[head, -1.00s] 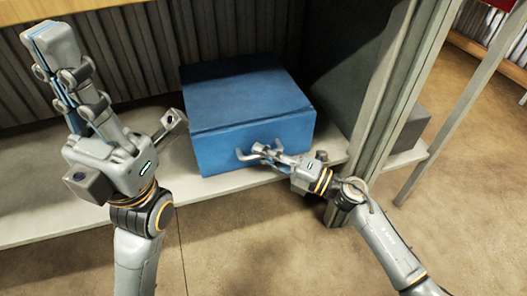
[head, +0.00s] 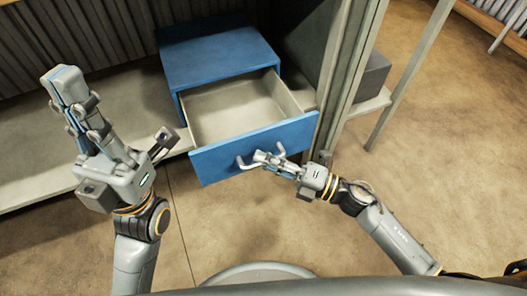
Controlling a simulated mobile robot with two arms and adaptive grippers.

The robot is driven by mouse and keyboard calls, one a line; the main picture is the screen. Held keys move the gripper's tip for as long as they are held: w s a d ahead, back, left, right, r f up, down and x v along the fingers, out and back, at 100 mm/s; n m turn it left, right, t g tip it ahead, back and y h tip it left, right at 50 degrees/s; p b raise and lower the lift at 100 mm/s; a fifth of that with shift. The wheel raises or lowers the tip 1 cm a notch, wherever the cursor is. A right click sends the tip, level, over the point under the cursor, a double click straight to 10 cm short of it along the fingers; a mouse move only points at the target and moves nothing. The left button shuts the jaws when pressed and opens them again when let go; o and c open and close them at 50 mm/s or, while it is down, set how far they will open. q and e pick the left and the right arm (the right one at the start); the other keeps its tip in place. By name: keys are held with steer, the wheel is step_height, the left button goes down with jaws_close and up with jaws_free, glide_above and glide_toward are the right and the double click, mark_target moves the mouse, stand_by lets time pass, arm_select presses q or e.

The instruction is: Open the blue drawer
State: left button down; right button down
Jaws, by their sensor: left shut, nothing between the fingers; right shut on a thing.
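The blue drawer (head: 222,155) is pulled well out of its blue cabinet (head: 218,55), and its pale inside shows empty. Its grey handle (head: 243,164) is on the drawer's front. My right gripper (head: 267,159) is shut on the handle, in front of the drawer. My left gripper (head: 62,80) is shut and empty, raised at the left above the shelf, apart from the drawer.
The cabinet stands on a pale shelf (head: 35,187) with a ribbed wall behind it. A grey upright post (head: 345,75) stands just right of the drawer, near my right arm. A dark grey box (head: 366,75) is beyond the post. The brown floor in front is open.

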steer(key=c, duration=1.7)
jaws_free()
steer(key=shift+o, duration=0.2)
steer(key=v, duration=1.2)
steer(key=shift+d+f, duration=0.15)
